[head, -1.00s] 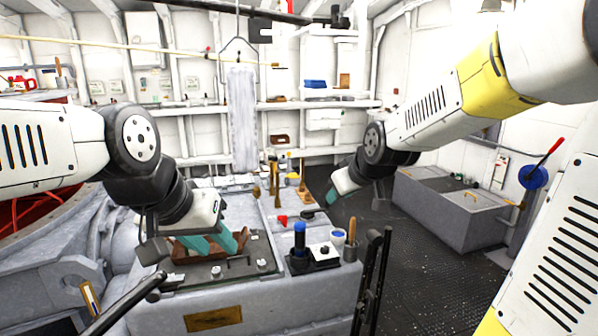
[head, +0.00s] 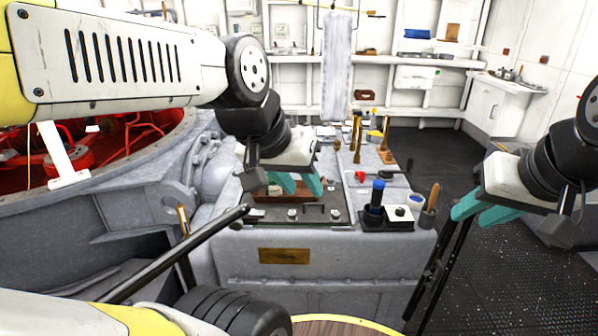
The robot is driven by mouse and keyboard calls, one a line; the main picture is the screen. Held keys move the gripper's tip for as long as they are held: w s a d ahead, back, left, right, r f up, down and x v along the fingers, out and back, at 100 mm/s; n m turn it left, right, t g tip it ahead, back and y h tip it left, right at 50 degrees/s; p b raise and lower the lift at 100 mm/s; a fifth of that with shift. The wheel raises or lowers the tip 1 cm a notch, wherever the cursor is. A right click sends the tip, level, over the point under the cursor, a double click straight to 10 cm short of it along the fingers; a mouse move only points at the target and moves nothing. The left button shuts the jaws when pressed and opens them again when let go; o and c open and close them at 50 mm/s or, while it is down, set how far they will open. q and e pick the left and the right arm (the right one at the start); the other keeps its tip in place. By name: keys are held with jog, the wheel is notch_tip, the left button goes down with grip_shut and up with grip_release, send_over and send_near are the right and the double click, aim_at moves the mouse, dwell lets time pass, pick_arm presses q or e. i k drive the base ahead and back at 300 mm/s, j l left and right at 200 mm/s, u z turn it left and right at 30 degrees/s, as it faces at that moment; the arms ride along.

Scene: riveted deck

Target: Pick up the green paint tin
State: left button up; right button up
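I cannot make out a green paint tin in the head view. My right gripper (head: 482,212) is to the right of the bench, in front of the dark floor. Its teal fingers are also apart and look empty.
A blue-topped bottle (head: 377,194), a white-and-blue cup (head: 415,203) and a wooden-handled tool (head: 432,199) stand at the bench's right front. Dark rails slant up before the bench. A red-lined round opening (head: 110,140) lies left. Open floor (head: 520,270) lies right.

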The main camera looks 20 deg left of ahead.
aim_at(273, 189)
jog(key=u, duration=1.45)
jog(key=i+j+u, duration=0.2)
jog(key=i, duration=0.15)
jog(key=i+j+u, duration=0.2)
jog(key=i, duration=0.15)
jog(key=l, duration=0.1)
